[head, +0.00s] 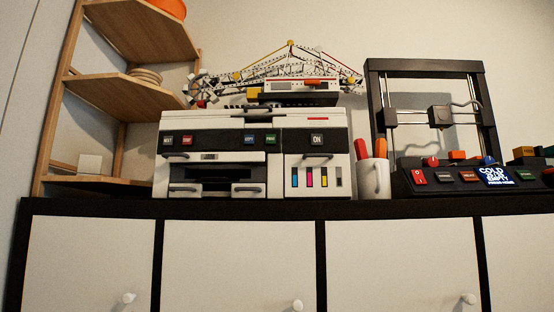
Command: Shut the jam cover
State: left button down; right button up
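A white and black printer (222,123) stands on the cabinet top in the middle of the head view, front towards me. Its left front has a dark recess (215,174) with a bar above it and handled panels below. Its right front has an ink window (317,177) with coloured strips and a handle above. Another handle (258,110) runs along the top front edge. No part is clearly labelled as the jam cover, and I cannot tell which one it is. Neither of my grippers is in view.
A white mug (374,180) with markers stands right of the printer. A black-framed machine (428,183) with buttons and a small screen is further right. A wooden shelf (117,88) is at left. A toy-like truss model (290,62) sits on the printer. White cabinet doors (240,262) are below.

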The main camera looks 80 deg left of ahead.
aim_at(200, 158)
jog(key=u, duration=2.9)
